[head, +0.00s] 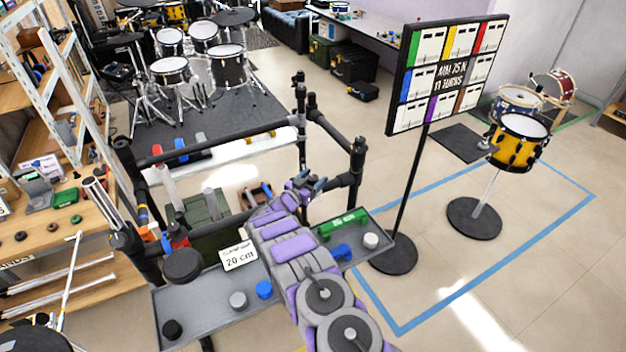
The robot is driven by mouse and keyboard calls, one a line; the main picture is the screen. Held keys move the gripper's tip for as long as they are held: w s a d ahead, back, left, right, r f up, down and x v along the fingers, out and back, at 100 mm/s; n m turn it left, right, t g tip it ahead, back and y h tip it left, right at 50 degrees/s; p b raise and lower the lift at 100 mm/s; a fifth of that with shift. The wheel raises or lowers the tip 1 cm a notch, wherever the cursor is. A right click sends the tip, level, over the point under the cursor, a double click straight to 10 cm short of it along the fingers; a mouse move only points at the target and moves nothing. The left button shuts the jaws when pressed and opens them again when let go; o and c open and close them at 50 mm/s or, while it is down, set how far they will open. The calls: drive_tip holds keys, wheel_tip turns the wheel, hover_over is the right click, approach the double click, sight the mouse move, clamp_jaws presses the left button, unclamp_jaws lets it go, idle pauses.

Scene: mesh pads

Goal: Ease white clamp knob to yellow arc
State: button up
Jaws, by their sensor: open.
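My arm reaches from the bottom middle toward the black tube rack (225,142). My gripper (318,183) is open beside the rack's right part, above the back edge of the grey tray (195,293), with nothing visible between its fingers. A white knob-like piece (371,240) sits at the tray's right end, right of the gripper and apart from it. I cannot tell whether it is the clamp knob.
On the tray are a green block (343,222), blue pieces (264,289), a grey knob (238,300), a black knob (172,329) and a "20 cm" card (239,256). A sign stand (393,254) rises right of the tray. Floor inside the blue tape is mostly free.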

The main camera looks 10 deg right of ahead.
drive_tip(key=c, duration=1)
drive_tip(key=shift+o, duration=0.2)
drive_tip(key=shift+r+n+t+y+p, duration=0.1)
drive_tip(key=shift+n+t+y+p, duration=0.2)
drive_tip(key=shift+y+p, duration=0.1)
drive_tip(key=shift+d+r+n+t+y+p, duration=0.1)
drive_tip(key=shift+n+t+y+p, duration=0.5)
drive_tip(key=shift+n+t+y, duration=0.15)
drive_tip(key=n+t+y, duration=0.1)
drive_tip(key=n+y, duration=0.1)
drive_tip(key=y, duration=0.1)
drive_tip(key=n+t+y+p, duration=0.1)
drive_tip(key=n+y, duration=0.1)
drive_tip(key=y, duration=0.1)
drive_tip(key=shift+t, duration=0.35)
drive_tip(key=n+y, duration=0.2)
drive_tip(key=y, duration=0.1)
drive_tip(key=n+y, duration=0.2)
drive_tip(key=y, duration=0.1)
drive_tip(key=shift+t+y, duration=0.25)
drive_tip(key=shift+t, duration=0.05)
drive_tip(key=shift+n+g+y+b, duration=0.35)
drive_tip(key=shift+n+y, duration=0.9)
drive_tip(key=shift+y, duration=0.45)
drive_tip(key=shift+a+y, duration=0.2)
drive_tip(key=shift+y, duration=0.1)
